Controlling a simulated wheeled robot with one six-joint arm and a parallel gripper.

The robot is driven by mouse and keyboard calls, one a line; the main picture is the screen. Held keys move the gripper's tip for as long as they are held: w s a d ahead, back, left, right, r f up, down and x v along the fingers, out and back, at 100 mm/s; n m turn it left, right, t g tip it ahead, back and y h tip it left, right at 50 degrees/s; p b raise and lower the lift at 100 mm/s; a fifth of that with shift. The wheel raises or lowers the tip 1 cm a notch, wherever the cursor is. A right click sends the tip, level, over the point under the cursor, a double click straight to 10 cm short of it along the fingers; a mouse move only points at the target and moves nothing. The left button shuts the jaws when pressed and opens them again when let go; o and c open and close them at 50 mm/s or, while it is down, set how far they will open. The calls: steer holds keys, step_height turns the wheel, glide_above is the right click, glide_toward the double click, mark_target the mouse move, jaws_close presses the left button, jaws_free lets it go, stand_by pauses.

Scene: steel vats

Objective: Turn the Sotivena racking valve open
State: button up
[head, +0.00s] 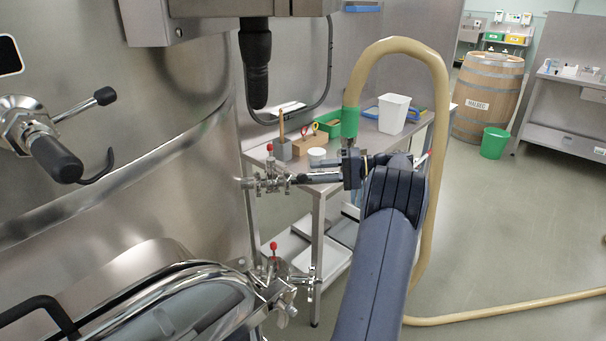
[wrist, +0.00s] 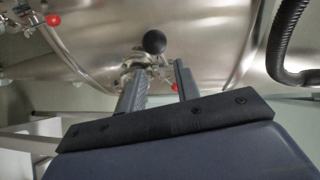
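Two small steel valves with red-tipped handles sit on the side of the steel vat (head: 200,175). The upper valve (head: 268,182) has its red knob (head: 271,160) standing up; the lower valve (head: 275,265) is below it. No readable label shows which is the Sotivena racking valve. My gripper (head: 308,171) is open, just right of the upper valve and pointing at it. In the wrist view my gripper (wrist: 160,70) has its fingers spread, with a valve (wrist: 138,72) beyond the tips and a red knob (wrist: 173,87) between them. I cannot tell whether they touch.
A work table (head: 318,189) with a white bin (head: 394,113) and green boxes stands behind. A beige hose (head: 440,130) loops behind my arm to the floor. A black hose (wrist: 282,45) is at right in the wrist view. A black ball (wrist: 154,42) is near the fingertips.

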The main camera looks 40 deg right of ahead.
steer(key=v, duration=0.2)
steer(key=shift+s+d+r, duration=0.1)
steer(key=shift+s+d, duration=0.05)
steer(key=shift+d, duration=0.05)
